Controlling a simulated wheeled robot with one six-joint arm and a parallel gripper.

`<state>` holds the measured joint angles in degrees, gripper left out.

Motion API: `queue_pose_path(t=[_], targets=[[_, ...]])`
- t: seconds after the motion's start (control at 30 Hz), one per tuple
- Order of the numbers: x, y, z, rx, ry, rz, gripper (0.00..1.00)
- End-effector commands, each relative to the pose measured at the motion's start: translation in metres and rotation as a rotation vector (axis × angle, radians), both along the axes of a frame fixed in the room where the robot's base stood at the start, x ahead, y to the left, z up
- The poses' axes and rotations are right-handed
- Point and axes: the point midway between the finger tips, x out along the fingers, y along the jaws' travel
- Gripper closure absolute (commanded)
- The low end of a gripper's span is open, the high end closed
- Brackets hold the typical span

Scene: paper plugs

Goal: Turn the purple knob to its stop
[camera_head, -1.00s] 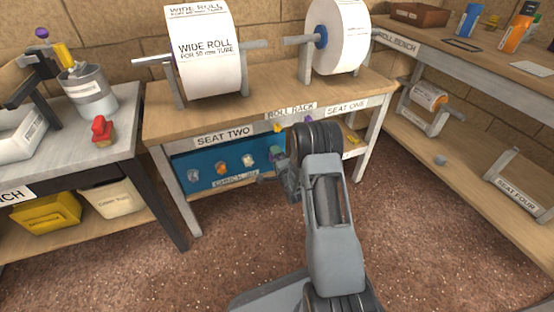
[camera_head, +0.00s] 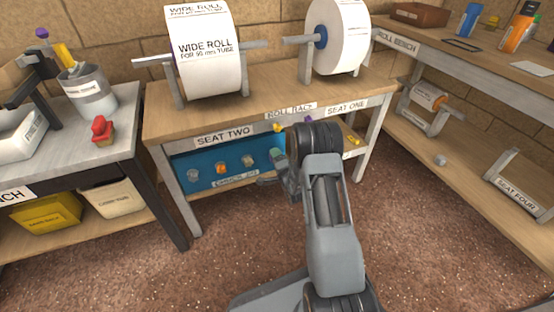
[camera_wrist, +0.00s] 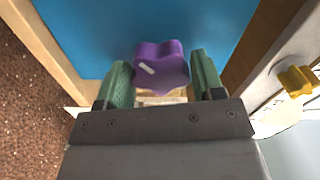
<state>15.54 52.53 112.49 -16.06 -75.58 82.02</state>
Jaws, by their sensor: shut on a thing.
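The purple knob (camera_wrist: 161,62) has a lobed rim with a short white mark on its left part. In the wrist view it sits between the two green fingers of my gripper (camera_wrist: 162,76), in front of a blue surface. The fingers are shut on it, one on each side. In the head view my gripper (camera_head: 277,158) is at the front of the roll rack, before the blue panel (camera_head: 208,184). My own arm covers part of that area, and the gripped knob cannot be made out there.
The wrist view shows a yellow knob (camera_wrist: 297,80) to the right and wooden framing at both sides. The panel carries several small coloured knobs, including an orange one (camera_head: 221,168). A wide paper roll (camera_head: 208,60) stands on the rack. The floor (camera_head: 225,250) in front is clear.

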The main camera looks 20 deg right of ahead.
Motion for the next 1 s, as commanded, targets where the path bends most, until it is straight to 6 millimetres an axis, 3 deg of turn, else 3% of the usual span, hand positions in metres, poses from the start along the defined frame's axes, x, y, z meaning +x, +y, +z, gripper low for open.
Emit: queue_pose_path(t=[0.4,0.53,0.7,0.73,0.93,1.0], targets=[[-0.0001,0.0000,0.0000,-0.662,0.000,0.000,0.63],[-0.0001,0.0000,0.0000,-0.784,0.000,0.000,0.63],[-0.0001,0.0000,0.0000,-0.789,0.000,0.000,0.63],[-0.0001,0.0000,0.0000,-0.788,0.000,0.000,0.35],[-0.0001,0.0000,0.0000,-0.787,0.000,0.000,0.16],[0.0000,0.0000,0.0000,-0.786,0.000,0.000,0.15]])
